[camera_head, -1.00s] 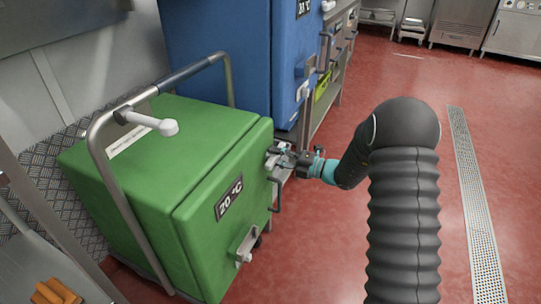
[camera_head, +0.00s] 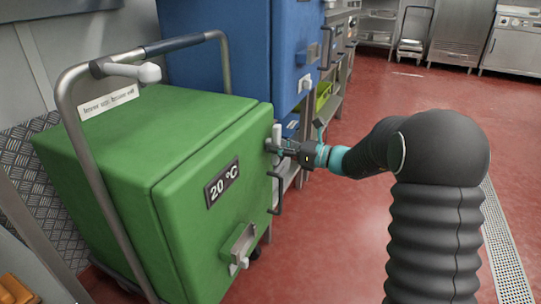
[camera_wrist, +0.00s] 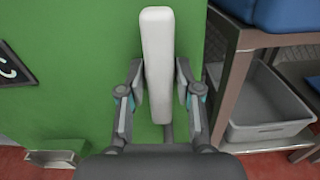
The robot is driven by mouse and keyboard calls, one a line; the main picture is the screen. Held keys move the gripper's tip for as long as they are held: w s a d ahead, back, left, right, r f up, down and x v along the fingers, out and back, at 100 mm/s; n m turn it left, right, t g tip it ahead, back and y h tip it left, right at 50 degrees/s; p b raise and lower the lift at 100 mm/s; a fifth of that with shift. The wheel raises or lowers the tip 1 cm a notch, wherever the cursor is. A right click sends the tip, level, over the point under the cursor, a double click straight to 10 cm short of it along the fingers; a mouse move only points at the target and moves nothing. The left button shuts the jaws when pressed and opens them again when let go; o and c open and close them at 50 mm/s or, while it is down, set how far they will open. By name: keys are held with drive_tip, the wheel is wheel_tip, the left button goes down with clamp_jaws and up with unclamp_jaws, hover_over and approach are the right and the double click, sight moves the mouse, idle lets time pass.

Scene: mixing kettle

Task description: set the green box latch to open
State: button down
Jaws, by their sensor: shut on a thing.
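The green box (camera_head: 150,150) stands at the left in the head view, with a "20 °C" label (camera_head: 222,184) on its front. Its latch has a pale upright handle (camera_wrist: 157,60), which fills the middle of the wrist view against the green front. In the head view this latch (camera_head: 277,133) is at the upper right of the front face. My gripper (camera_head: 279,147) reaches it from the right. In the wrist view my gripper (camera_wrist: 160,82) has one finger on each side of the handle and is shut on it. The handle's lower end is partly hidden.
A second metal bracket (camera_head: 238,246) sits low on the box front. A blue box (camera_head: 235,55) stands behind. A shelf with a grey bin (camera_wrist: 265,118) is right. Red floor (camera_head: 350,225) is open.

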drive_tip(key=c, duration=0.7)
unclamp_jaws()
drive_tip(key=shift+n, duration=0.3)
drive_tip(key=shift+d, duration=0.1)
drive_tip(key=p+v, duration=0.1)
drive_tip(key=v, duration=0.5)
drive_tip(key=shift+s+d, duration=0.15)
drive_tip(key=shift+d, duration=0.25)
